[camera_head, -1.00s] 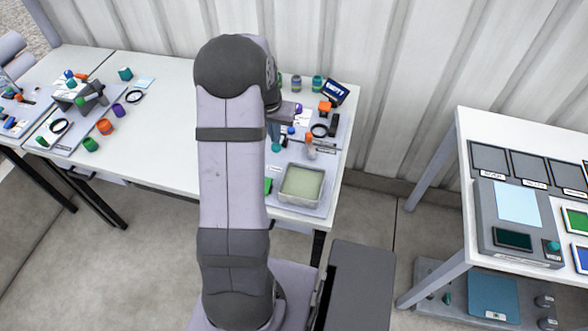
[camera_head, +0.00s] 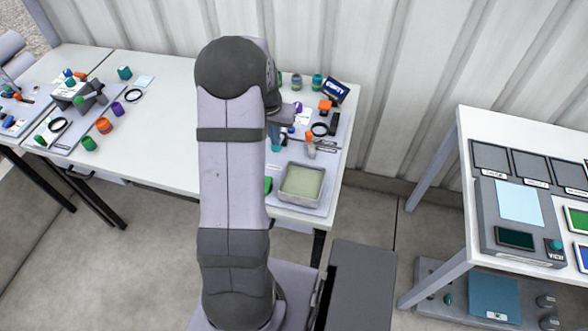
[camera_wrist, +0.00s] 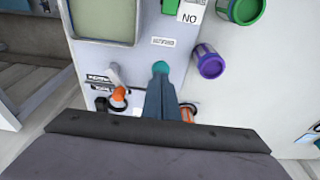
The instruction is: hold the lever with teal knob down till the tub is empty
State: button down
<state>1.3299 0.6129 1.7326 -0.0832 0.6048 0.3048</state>
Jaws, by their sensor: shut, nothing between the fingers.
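The teal knob (camera_wrist: 160,68) shows just beyond my fingertips in the wrist view; it is also a small teal spot in the head view (camera_head: 277,149). My gripper (camera_wrist: 160,84) is shut with nothing between its fingers, its tips at or just over the knob. I cannot tell whether they touch it; my fingers hide the lever's arm. The tub (camera_wrist: 139,22) is at the wrist view's top left. In the head view the tub (camera_head: 281,186) holds pale green liquid.
A second lever with an orange knob (camera_wrist: 119,93) stands left of my fingers. A purple jar (camera_wrist: 209,62) and a green jar (camera_wrist: 243,8) stand to the right. A "NO" card (camera_wrist: 190,13) lies near the tub. My arm hides much of the table.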

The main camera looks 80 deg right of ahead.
jog(key=shift+f+b, duration=1.05)
jog(key=shift+f, duration=0.7)
dwell(2.8)
jog(key=shift+r+p, duration=2)
jog(key=shift+r, duration=0.55)
jog(key=shift+w, duration=0.1)
